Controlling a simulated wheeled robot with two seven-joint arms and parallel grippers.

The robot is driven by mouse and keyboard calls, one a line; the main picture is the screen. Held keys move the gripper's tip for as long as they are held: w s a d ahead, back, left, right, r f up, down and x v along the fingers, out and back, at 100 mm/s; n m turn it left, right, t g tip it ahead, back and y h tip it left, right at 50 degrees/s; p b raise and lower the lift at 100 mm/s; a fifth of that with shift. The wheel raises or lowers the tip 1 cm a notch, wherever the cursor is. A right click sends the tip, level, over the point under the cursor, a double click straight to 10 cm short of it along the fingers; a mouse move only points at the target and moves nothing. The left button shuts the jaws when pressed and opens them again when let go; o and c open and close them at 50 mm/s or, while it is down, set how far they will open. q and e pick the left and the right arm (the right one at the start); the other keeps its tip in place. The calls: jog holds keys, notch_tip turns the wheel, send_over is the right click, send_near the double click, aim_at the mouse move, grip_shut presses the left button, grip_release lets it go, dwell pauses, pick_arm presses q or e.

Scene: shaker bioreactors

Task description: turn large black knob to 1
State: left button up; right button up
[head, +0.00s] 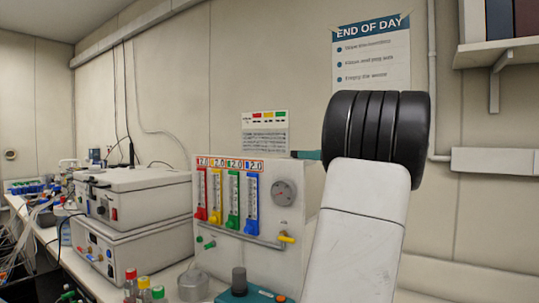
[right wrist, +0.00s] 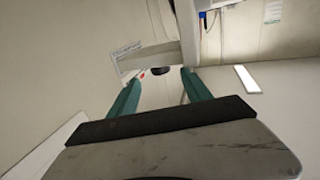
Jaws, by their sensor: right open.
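A dark grey-black upright cylinder (head: 239,280) stands on a teal unit (head: 252,294) at the bottom of the head view; I cannot tell if it is the large black knob. In the right wrist view, a small dark rounded thing (right wrist: 160,70) shows between the fingertips, beside a red mark; its identity and setting are unclear. My right gripper (right wrist: 162,75) is open with nothing between its teal fingers. In the head view, only a teal finger (head: 307,155) shows at the upper right of the gas panel; my arm hides the rest. My left gripper is out of view.
The gas panel (head: 249,258) carries coloured flow tubes, a round gauge (head: 283,193) and a yellow valve handle (head: 287,237). Stacked white instruments (head: 130,232) stand left of it. Capped bottles (head: 144,290) stand in front. A shelf (head: 497,48) juts out at upper right.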

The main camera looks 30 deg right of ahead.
aim_at(296, 154)
jog(key=w, duration=0.4)
jog(key=w+a, duration=0.1)
jog(key=w, duration=0.1)
jog(key=shift+w, duration=0.15)
jog(key=shift+c, duration=0.3)
grip_shut()
jog(key=shift+d+n+y, duration=0.1)
jog(key=shift+n+y, duration=0.3)
jog(key=shift+y, duration=0.2)
jog(key=n+y, duration=0.1)
jog(key=n+g+y, duration=0.1)
jog(key=y, duration=0.2)
jog(key=shift+w+d+n+g, duration=0.1)
jog(key=shift+d+n+g, duration=0.15)
jog(key=shift+n+g, duration=0.15)
jog(key=shift+n+g+y, duration=1)
jog(key=shift+n+y, duration=0.2)
jog(key=shift+y, duration=0.5)
jog(key=shift+w+d+n+g+y, duration=0.1)
jog(key=shift+w+n+g+y, duration=0.05)
jog(key=shift+n+g+y, duration=0.8)
